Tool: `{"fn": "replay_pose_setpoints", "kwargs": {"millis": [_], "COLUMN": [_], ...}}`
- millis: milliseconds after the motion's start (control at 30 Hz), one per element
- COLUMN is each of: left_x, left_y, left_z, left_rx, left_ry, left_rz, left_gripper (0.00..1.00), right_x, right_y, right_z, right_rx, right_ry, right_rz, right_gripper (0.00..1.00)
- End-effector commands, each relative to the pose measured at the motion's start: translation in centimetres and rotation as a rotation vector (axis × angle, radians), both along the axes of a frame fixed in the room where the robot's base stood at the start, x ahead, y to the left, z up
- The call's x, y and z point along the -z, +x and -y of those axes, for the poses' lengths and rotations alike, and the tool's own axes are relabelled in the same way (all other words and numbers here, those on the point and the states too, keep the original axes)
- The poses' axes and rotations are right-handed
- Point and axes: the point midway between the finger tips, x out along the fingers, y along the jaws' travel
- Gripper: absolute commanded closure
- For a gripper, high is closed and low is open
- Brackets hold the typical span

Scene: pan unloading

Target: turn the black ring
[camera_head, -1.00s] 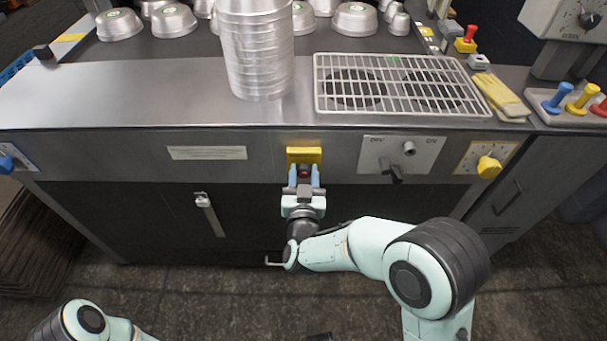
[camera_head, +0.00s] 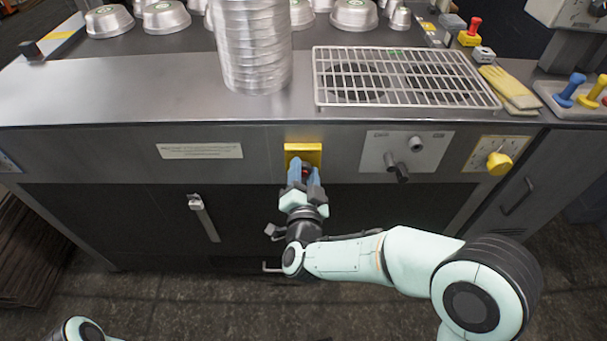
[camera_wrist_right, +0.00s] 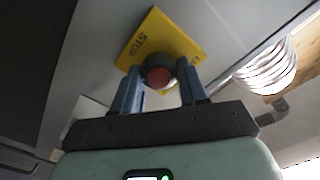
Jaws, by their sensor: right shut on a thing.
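The black ring (camera_wrist_right: 157,60) sits around a red button (camera_wrist_right: 158,77) on a yellow plate (camera_wrist_right: 178,38) marked STOP. In the head view the yellow plate (camera_head: 303,150) is on the front panel of the counter. My right gripper (camera_head: 305,177) reaches up to it from below and in front. In the wrist view its blue fingers (camera_wrist_right: 160,84) stand on either side of the ring and are shut on it. The fingers hide most of the button and ring in the head view. The left gripper is out of view; only part of my left arm shows at the bottom left.
A tall stack of metal pans (camera_head: 254,60) stands on the counter behind the plate. A wire rack (camera_head: 400,78) and yellow gloves (camera_head: 508,88) lie to its right. A panel with a lever (camera_head: 397,168) and a yellow knob (camera_head: 499,163) are right of my gripper.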

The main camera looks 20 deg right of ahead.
Motion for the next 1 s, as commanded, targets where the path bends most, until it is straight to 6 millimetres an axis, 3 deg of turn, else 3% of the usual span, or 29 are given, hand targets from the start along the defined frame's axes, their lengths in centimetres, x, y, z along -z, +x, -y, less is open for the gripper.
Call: {"fn": "replay_pose_setpoints", "kwargs": {"millis": [533, 567, 633, 1000], "left_x": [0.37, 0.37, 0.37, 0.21], "left_y": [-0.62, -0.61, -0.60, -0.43], "left_z": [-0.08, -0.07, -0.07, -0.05], "left_rx": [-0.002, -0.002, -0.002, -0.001], "left_ry": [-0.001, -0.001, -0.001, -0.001], "left_rz": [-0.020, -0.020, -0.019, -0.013], "left_gripper": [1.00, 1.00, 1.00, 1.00], "right_x": [0.07, 0.07, 0.06, 0.01], "right_y": [-0.02, -0.02, -0.02, -0.47], "right_z": [-0.01, -0.01, -0.01, -0.19], "right_rx": [-0.001, -0.001, -0.001, -0.002], "right_ry": [0.030, 0.030, 0.030, 0.030], "right_rz": [0.006, 0.006, 0.006, 0.006], "right_gripper": [0.88, 0.54, 0.34, 0.34]}}
